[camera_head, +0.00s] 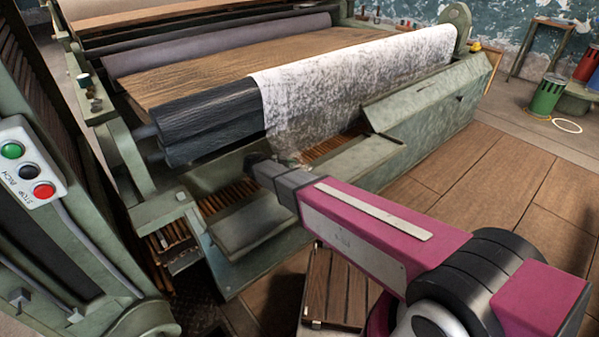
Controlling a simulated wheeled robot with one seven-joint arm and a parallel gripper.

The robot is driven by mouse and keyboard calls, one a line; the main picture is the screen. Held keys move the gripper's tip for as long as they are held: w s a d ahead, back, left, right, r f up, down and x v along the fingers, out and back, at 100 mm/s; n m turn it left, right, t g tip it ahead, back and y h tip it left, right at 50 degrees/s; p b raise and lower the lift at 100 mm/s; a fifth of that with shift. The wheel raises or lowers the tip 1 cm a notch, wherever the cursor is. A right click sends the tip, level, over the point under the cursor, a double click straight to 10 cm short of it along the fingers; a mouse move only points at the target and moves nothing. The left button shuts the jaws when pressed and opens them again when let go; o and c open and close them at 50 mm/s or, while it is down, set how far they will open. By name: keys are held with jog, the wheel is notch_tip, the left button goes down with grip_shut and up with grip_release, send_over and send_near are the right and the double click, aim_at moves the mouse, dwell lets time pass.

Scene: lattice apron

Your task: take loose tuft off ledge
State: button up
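My magenta arm reaches in from the lower right, and my gripper (256,160) is at its far end, small and dark, beside the front roller. I cannot tell whether its fingers are open or shut. A small pale fuzzy patch (292,158) shows just behind the arm's end, below the hanging web; it may be the loose tuft, but it is partly hidden and too small to be sure. The green ledge (262,212) runs along the machine's front, below and beside my gripper. A white fibre web (350,75) drapes over the dark roller (210,115).
A slatted brown opening (335,150) lies behind the ledge. A sloped green cover (430,95) stands to the right. A control box (28,165) with buttons is at left. A wooden slatted platform (338,290) lies below my arm. The floor at right is clear near the machine.

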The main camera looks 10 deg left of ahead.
jog(key=shift+w+d+f, duration=0.15)
jog(key=shift+w+d, duration=0.05)
jog(key=shift+d, duration=0.15)
jog(key=c, duration=0.5)
jog(key=shift+c, duration=0.2)
jog(key=shift+r, duration=0.2)
